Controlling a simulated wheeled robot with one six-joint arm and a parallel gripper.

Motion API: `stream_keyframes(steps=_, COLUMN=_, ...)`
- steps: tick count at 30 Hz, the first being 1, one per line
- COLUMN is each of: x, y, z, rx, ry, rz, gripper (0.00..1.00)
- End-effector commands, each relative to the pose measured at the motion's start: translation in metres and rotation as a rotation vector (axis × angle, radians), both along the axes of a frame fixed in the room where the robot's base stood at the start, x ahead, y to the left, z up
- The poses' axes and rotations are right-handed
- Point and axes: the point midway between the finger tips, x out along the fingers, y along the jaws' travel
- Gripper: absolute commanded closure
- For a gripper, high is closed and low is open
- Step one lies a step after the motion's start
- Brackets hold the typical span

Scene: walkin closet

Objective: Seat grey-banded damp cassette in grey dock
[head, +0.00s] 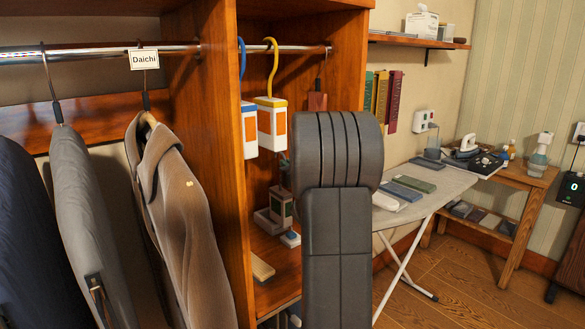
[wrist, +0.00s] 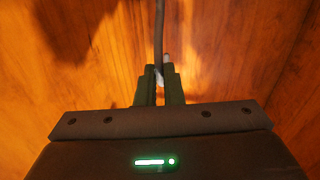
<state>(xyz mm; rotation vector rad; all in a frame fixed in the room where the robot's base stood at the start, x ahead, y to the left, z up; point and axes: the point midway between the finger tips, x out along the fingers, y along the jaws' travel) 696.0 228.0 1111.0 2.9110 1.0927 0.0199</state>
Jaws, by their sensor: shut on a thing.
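In the wrist view my gripper (wrist: 160,74) is shut on a thin grey-brown stem (wrist: 159,35). A small pale piece shows just past the fingertips. I cannot tell how the stem joins the cassette.
A yellow-hooked cassette (head: 271,125) and a blue-hooked cassette (head: 249,130), both with orange panels, hang from the rail. Coats (head: 175,200) hang left of the wooden partition (head: 222,170). An ironing board (head: 435,190) stands to the right, with clear floor (head: 450,275) nearby.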

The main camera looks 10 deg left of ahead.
Motion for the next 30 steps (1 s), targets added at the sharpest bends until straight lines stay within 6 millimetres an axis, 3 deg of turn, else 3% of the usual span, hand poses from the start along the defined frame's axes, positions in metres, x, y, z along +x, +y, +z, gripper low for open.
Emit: stream_keyframes(steps=30, x=0.038, y=0.049, z=0.001, rx=0.001, ry=-0.002, rz=0.0, gripper=1.0)
